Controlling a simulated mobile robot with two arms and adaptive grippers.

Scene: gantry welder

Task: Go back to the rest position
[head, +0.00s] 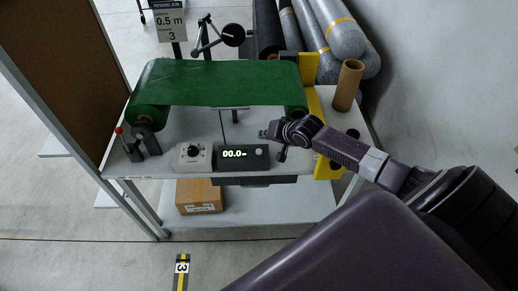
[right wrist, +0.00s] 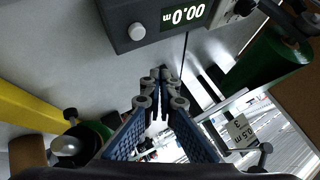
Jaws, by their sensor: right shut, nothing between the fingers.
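My right gripper (head: 272,134) is in front of the green roll at the right of the bench, just right of the black counter box (head: 241,157) with the lit display. In the right wrist view its fingers (right wrist: 160,75) are together with nothing between them, and the counter box (right wrist: 160,20) is above them. My right arm reaches in from the lower right. My left gripper does not show in either view.
A green sheet (head: 215,84) spans the bench (head: 125,165). A grey knob box (head: 194,156), a red-tipped lever (head: 119,132), a cardboard tube (head: 347,85) and a yellow frame (head: 324,170) stand around it. A carton (head: 199,196) sits on the lower shelf.

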